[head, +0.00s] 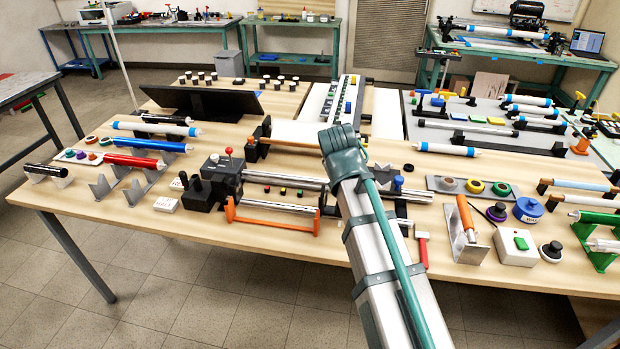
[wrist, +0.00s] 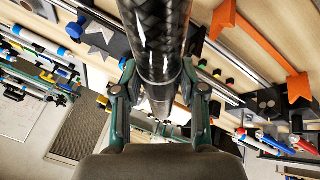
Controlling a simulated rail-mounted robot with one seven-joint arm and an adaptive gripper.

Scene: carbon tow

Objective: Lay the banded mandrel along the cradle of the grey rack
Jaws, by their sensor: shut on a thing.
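A black tube with a woven carbon surface, the mandrel (wrist: 160,30), runs from the top of the wrist view down between my fingers, with a smooth shiny section by the fingers. My gripper (wrist: 159,78) is shut on it. In the head view my own arm hides the fingers and the mandrel. Grey V-shaped supports (head: 103,188), which look like the grey rack, stand at the left of the table with their notches empty. I cannot tell for certain that they are the rack.
A red tube (head: 131,160), a blue tube (head: 152,144) and a black tube (head: 46,170) lie on stands near the supports. A black machine block (head: 212,185) and an orange frame (head: 272,222) lie between them and my arm.

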